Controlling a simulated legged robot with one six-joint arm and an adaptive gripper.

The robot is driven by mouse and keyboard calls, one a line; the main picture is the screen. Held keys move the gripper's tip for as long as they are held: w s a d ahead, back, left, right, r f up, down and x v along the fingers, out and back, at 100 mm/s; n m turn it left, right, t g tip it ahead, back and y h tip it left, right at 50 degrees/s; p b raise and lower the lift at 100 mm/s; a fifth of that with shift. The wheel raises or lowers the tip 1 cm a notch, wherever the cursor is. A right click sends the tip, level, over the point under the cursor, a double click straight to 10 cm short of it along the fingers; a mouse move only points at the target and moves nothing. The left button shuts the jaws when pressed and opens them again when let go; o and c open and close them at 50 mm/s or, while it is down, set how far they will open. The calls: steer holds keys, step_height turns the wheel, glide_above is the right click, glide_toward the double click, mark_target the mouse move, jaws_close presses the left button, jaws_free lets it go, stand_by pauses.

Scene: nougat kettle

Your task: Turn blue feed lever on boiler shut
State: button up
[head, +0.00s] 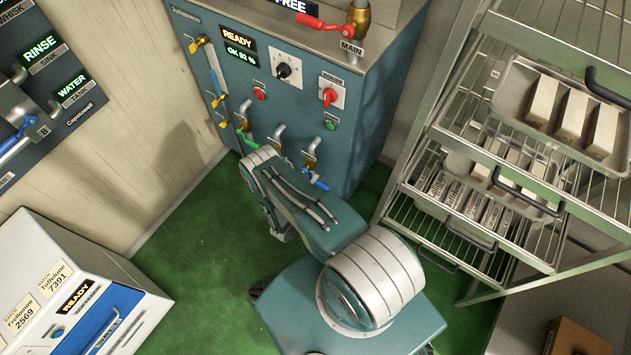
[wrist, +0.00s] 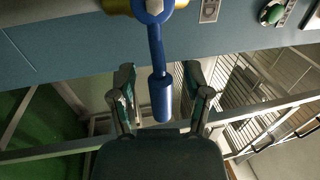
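The blue feed lever (head: 316,181) sits low on the front of the teal boiler (head: 350,130), on a brass valve, just past my arm in the head view. In the wrist view the blue lever (wrist: 159,75) hangs from a brass fitting (wrist: 122,5) at the top, and its thick grip end points toward my gripper. My gripper (wrist: 164,90) is open, with one finger on each side of the lever's grip end. I see a gap on both sides, so the fingers appear apart from it. In the head view my gripper is hidden behind my arm.
A green-handled valve (head: 247,139) is left of the blue lever on the boiler. A red lever (head: 316,23) marked MAIN is on top. A wire rack (head: 420,215) with trays stands right. A white and blue machine (head: 85,300) is lower left. Green floor lies between.

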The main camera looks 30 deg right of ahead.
steer(key=shift+s+a, duration=0.1)
steer(key=v, duration=1.1)
steer(key=shift+a+f, duration=0.2)
steer(key=shift+a, duration=0.15)
steer(key=shift+s, duration=0.1)
